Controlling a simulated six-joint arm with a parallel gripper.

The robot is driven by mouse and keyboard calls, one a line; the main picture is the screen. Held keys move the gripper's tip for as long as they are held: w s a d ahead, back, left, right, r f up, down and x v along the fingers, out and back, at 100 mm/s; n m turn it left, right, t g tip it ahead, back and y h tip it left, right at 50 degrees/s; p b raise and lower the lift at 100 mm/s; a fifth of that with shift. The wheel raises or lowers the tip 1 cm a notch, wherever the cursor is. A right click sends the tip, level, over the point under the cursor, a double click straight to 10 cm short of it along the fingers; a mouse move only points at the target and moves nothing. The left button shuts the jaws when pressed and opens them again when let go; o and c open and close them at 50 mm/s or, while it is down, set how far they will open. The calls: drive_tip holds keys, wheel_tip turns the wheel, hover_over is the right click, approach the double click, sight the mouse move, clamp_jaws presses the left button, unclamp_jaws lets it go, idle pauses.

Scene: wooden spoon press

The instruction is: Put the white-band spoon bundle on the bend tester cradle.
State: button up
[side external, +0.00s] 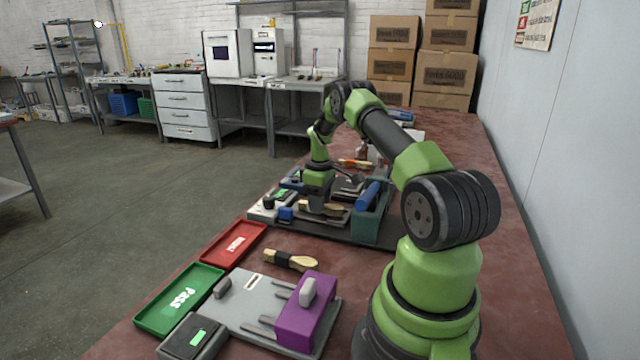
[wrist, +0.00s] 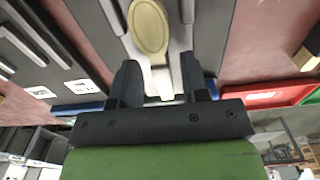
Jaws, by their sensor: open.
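A pale wooden spoon bundle (side external: 318,208) lies on a grey fixture (side external: 335,217) on the dark mat, below my gripper (side external: 318,198). In the wrist view the bundle's oval bowl (wrist: 150,28) lies ahead, between grey strips. My gripper (wrist: 160,72) is open, its fingers on either side of the line of the handle. I see no clear contact. I cannot tell for certain which fixture is the bend tester cradle.
A black-band spoon bundle (side external: 290,260) lies near the grey plate with a purple block (side external: 307,312). A red tray (side external: 216,257) and a green tray (side external: 160,315) line the left edge.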

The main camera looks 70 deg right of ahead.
wheel_tip(320, 180, up, 11)
drive_tip(key=w+a+r+m+t, duration=0.1)
drive_tip(key=w+a+r+t, duration=0.2)
drive_tip(key=a+r, duration=1.35)
drive_tip(key=s+a+m+t+y, duration=0.2)
drive_tip(key=s+a+m+t, duration=0.1)
drive_tip(key=s+a, duration=1.2)
drive_tip(key=a+t, duration=0.1)
drive_tip(key=a, duration=0.3)
drive_tip(key=shift+a, duration=0.15)
